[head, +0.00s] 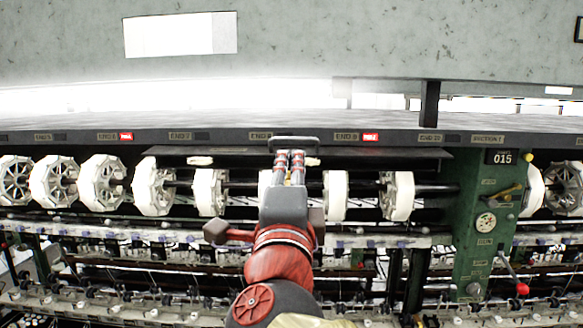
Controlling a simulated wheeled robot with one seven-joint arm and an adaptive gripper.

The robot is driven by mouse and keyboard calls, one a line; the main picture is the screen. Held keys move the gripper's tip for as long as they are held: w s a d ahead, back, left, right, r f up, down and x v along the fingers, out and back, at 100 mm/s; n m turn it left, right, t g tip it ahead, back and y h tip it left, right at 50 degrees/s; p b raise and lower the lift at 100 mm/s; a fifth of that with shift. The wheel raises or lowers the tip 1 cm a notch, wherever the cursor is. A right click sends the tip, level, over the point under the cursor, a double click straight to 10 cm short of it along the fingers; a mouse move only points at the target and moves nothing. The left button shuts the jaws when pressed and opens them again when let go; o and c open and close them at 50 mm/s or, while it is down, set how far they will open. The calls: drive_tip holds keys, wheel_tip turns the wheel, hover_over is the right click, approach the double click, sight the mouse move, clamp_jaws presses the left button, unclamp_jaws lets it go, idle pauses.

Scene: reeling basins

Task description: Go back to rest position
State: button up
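My gripper (290,158) is at the centre of the head view, at the end of my red and dark grey arm, which reaches up and forward from the bottom edge. Its two red-striped fingers point at the reeling machine, close together with a narrow gap. They overlap a dark bar-like handle (296,139) at the machine's upper rail. I cannot tell whether they touch it or whether the gripper is open or shut. The arm hides part of the reel row behind it.
White reels (154,188) line a dark shaft on both sides of my arm. A green post (482,225) marked 015 stands at right, with a red-knobbed lever (521,288). The labelled rail (220,137) runs across above the reels. Lower rails (160,240) cross below.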

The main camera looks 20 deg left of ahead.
idle(0.3)
drive_tip(key=s+a+f+n+g+y, duration=0.8)
drive_tip(key=a+f+n, duration=0.4)
drive_tip(key=n, duration=0.1)
drive_tip(key=s+d+f+n+g+h+b, duration=0.1)
drive_tip(key=d+f+n+g, duration=0.1)
drive_tip(key=f, duration=0.4)
drive_tip(key=s+d+f+n+g+b, duration=0.1)
drive_tip(key=s+f+n+g+b, duration=0.1)
drive_tip(key=f, duration=0.3)
drive_tip(key=s+d+f+g+h+b, duration=0.1)
drive_tip(key=d+f+h+b, duration=0.3)
drive_tip(key=d+f, duration=0.9)
drive_tip(key=s+d+f+m+h+b, duration=0.1)
drive_tip(key=s+d+f+h+b, duration=0.3)
drive_tip(key=d+f+b, duration=0.5)
drive_tip(key=s+d+f+g+h+b, duration=0.1)
drive_tip(key=d+f+h+b, duration=0.3)
drive_tip(key=d+f, duration=1.4)
drive_tip(key=s+d+b, duration=0.1)
drive_tip(key=d+b, duration=0.1)
drive_tip(key=d, duration=0.1)
drive_tip(key=shift+s+f+m+g, duration=0.2)
drive_tip(key=shift+f+m+g, duration=0.1)
